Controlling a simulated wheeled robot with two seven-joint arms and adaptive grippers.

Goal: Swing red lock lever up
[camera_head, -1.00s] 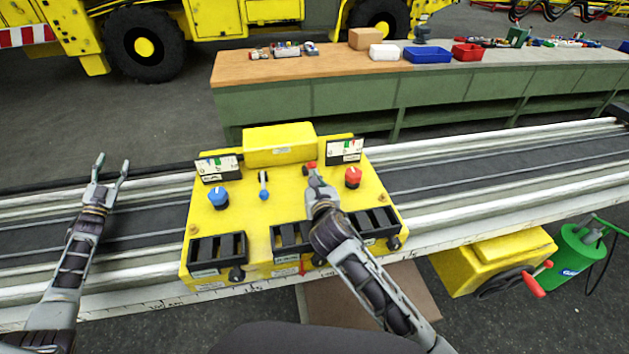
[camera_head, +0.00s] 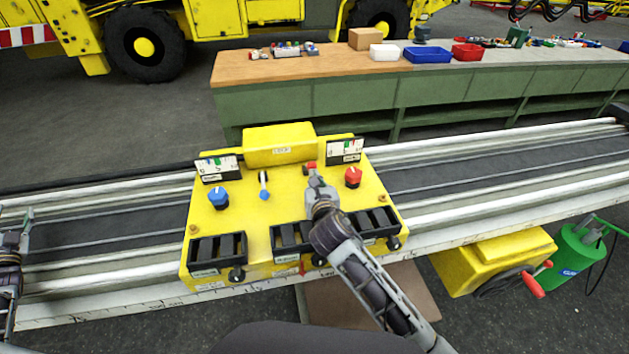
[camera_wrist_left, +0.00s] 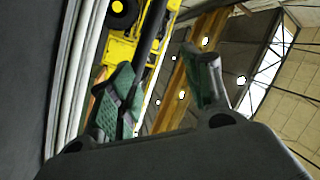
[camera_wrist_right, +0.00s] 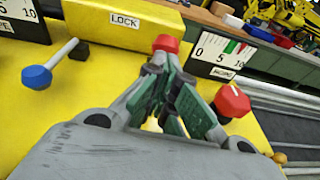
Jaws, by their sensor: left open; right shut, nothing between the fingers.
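The red-tipped lever (camera_head: 311,165) stands on the yellow control panel (camera_head: 235,238), just below the raised yellow box. My right gripper (camera_head: 314,177) is shut with nothing between its fingers, its tips right at the lever. In the right wrist view, the lever's red end (camera_wrist_right: 166,43) shows just beyond the closed fingertips (camera_wrist_right: 165,62), below the LOCK label (camera_wrist_right: 125,20). The fingers hide the lever's shaft, and I cannot tell whether they touch it. My left gripper (camera_head: 22,228) is at the left picture edge, partly cut off, open and empty, away from the panel.
A blue-ended lever (camera_head: 263,184) and a blue knob (camera_head: 218,197) are left of my right gripper; a red knob (camera_head: 353,177) is close on its right. Two gauges (camera_head: 219,168) (camera_head: 346,150) stand at the panel's back. A long workbench (camera_head: 350,98) is behind.

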